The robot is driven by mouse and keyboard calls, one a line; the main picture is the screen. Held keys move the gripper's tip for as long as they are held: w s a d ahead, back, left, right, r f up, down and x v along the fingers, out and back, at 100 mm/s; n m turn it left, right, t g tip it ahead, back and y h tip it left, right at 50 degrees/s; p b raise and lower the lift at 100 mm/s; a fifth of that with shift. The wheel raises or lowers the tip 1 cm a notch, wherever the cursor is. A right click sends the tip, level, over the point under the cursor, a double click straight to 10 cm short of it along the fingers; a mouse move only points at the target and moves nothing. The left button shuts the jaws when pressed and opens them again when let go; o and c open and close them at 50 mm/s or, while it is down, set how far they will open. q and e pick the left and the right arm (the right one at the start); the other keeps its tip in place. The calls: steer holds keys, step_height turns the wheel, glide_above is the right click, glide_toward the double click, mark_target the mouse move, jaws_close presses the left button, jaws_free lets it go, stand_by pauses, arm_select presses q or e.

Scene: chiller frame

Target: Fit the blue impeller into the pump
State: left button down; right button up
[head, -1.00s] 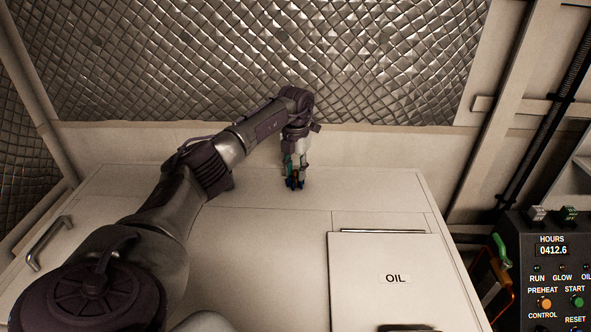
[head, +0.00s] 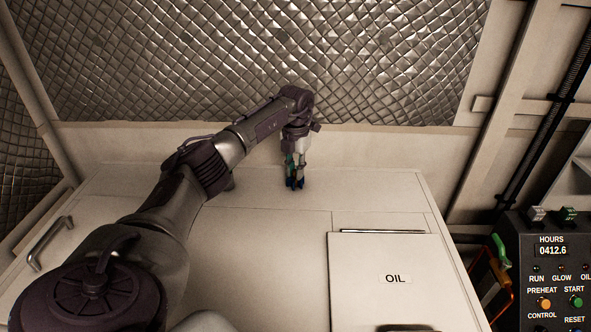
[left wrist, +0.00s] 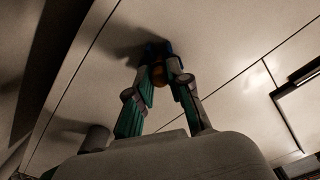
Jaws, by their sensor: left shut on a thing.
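My left gripper (head: 296,173) points down over the far part of the white panelled top, right of the picture's left arm links. Its fingers are shut on the blue impeller (head: 293,184), a small dark blue piece at the fingertips. In the left wrist view the gripper (left wrist: 160,80) has its two green-and-grey fingers closing around an orange-brown part, with the blue impeller (left wrist: 152,47) just beyond it. The impeller is at or just above the white surface; I cannot tell if it touches. I see no pump. My right gripper is out of view.
The white top (head: 270,235) is mostly clear. A raised panel marked OIL (head: 365,260) lies front right, and a metal handle (head: 48,243) is at left. A quilted silver wall (head: 200,70) stands behind. A control box (head: 550,275) is at far right.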

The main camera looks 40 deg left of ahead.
arm_select(q)
step_height(320, 180, up, 6)
steer(key=p, duration=0.4)
steer(key=shift+f, duration=0.2)
step_height(320, 180, up, 2)
steer(key=shift+r+p, duration=0.15)
steer(key=shift+p, duration=0.15)
steer(key=shift+r, duration=0.95)
